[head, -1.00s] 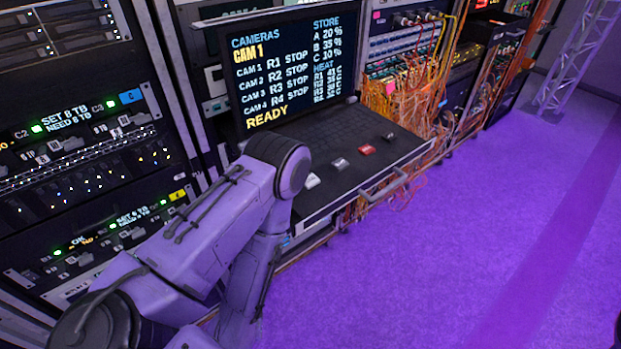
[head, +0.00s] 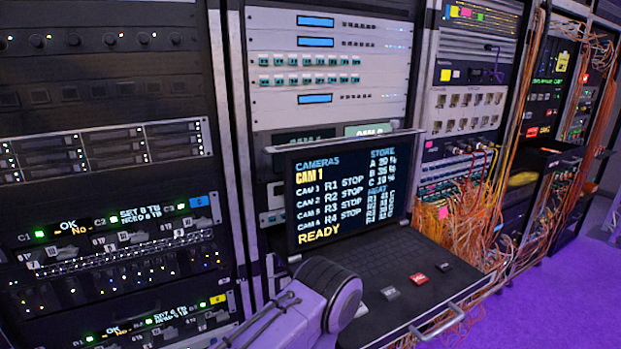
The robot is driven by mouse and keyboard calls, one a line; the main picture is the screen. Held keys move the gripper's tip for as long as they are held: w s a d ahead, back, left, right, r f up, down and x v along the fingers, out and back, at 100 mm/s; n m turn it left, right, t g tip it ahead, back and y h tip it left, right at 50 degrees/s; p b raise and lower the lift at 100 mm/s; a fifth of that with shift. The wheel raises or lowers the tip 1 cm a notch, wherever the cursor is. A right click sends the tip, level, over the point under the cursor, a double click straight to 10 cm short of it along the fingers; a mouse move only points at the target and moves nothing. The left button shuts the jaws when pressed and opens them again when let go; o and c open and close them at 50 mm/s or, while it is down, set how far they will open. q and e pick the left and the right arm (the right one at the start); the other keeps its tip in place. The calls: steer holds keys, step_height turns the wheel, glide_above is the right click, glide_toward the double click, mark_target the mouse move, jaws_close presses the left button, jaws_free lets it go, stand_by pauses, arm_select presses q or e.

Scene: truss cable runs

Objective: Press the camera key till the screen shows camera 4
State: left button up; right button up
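The screen (head: 347,192) stands upright at the back of a pull-out console in the middle of the head view. It reads CAMERAS, CAM 1 in yellow, several camera lines marked STOP, and READY. On the console shelf (head: 378,262) in front of it are a grey key (head: 390,293), a red key (head: 418,278) and a dark key (head: 444,267). A pale key (head: 361,310) shows partly beside my arm. Their labels are too small to read. My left arm covers the shelf's near left corner. Neither gripper is in view.
Tall equipment racks (head: 110,130) fill the left and back. Orange cables (head: 465,235) hang in a tangle right of the console. A handle bar (head: 437,325) runs along the shelf's front edge. Open purple floor (head: 560,300) lies at the right.

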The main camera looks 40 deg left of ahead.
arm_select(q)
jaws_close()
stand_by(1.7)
